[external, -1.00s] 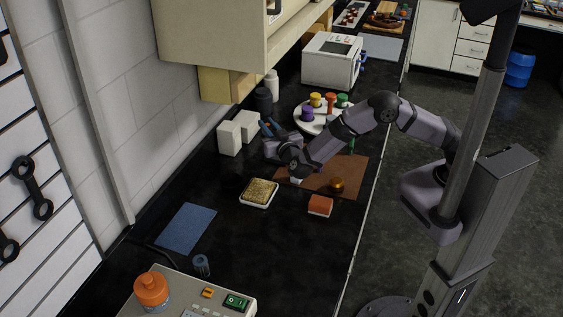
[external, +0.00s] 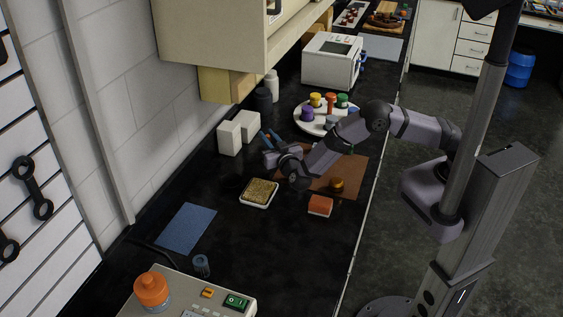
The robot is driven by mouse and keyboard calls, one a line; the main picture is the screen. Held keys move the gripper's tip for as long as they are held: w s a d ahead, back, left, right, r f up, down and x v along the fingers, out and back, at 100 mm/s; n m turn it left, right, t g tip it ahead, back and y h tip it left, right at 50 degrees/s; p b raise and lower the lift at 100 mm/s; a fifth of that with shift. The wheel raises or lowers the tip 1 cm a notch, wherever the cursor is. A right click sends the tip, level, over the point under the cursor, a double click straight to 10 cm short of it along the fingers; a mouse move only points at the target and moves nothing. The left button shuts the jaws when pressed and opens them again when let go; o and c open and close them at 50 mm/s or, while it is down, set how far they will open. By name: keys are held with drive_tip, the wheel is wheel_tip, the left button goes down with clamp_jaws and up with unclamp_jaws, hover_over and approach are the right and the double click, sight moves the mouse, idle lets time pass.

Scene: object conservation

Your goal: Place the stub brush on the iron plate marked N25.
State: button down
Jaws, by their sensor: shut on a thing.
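My gripper (external: 267,142) is at the far end of my arm, above the dark counter, near the white boxes and the left edge of the brown mat. Its blue fingers point toward the wall. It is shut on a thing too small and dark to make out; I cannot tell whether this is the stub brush. I cannot make out any N25 marking or surely pick out the iron plate. A small blue ribbed piece (external: 201,265) stands on the counter at the lower left; I cannot tell what it is.
White boxes (external: 229,139) stand by the wall. A round white plate (external: 309,126) holds several coloured pieces. A brown mat (external: 366,165) bears a gold-orange round piece (external: 337,184). A tan-topped tray (external: 271,201) and orange block (external: 320,205) lie nearer. Around the blue mat (external: 186,229) is free room.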

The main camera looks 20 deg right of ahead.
drive_tip(key=c, duration=2)
unclamp_jaws()
drive_tip(key=shift+f, duration=0.15)
drive_tip(key=shift+c, duration=0.2)
drive_tip(key=o, duration=0.4)
drive_tip(key=shift+s, duration=0.15)
drive_tip(key=s+b, duration=0.2)
drive_tip(key=s, duration=0.5)
drive_tip(key=shift+s+r, duration=0.15)
drive_tip(key=shift+r, duration=0.05)
